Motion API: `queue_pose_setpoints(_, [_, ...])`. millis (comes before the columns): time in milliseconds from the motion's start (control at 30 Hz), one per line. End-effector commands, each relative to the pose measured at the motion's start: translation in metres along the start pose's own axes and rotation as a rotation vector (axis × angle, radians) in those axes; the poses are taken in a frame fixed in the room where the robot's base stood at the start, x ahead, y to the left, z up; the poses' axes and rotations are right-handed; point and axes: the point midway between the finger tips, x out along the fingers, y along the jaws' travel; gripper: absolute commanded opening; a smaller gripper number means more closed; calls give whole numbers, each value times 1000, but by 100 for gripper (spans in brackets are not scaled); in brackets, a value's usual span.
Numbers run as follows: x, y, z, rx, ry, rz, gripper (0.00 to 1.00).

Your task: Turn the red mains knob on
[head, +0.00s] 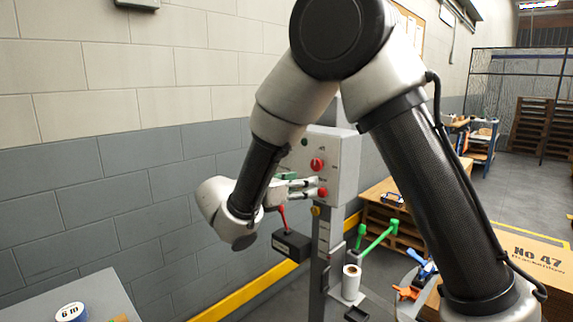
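A grey control box (340,165) on a post carries a round red knob (317,164) on its front, with small marks around it. A second, smaller red knob or button (323,193) sits below it. I cannot read which one is labelled mains. My gripper (312,189) reaches in from the left, its two pale fingers pointing right at the box. The fingertips are beside the lower red piece and below the upper knob. The fingers look a little apart, but I cannot tell whether they touch or hold anything.
A black box (291,246) with a red lever (283,216) juts left below my gripper. A green handle (377,238) and a white roll (351,282) are on the post's right side. A block wall is behind; a grey table (95,298) stands lower left.

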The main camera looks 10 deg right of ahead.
Motion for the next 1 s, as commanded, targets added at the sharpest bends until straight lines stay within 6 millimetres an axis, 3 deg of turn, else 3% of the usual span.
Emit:
queue_pose_setpoints(100, [-8, 12, 27, -72, -103, 41, 56])
queue_pose_setpoints(167, [-8, 11, 31, -103, -123, 35, 56])
queue_pose_setpoints(267, [-2, 10, 33, -126, -124, 28, 56])
queue_pose_setpoints(700, [63, 12, 40, -124, -120, 27, 56])
queue_pose_setpoints(1000, [70, 12, 40, -124, -120, 29, 56])
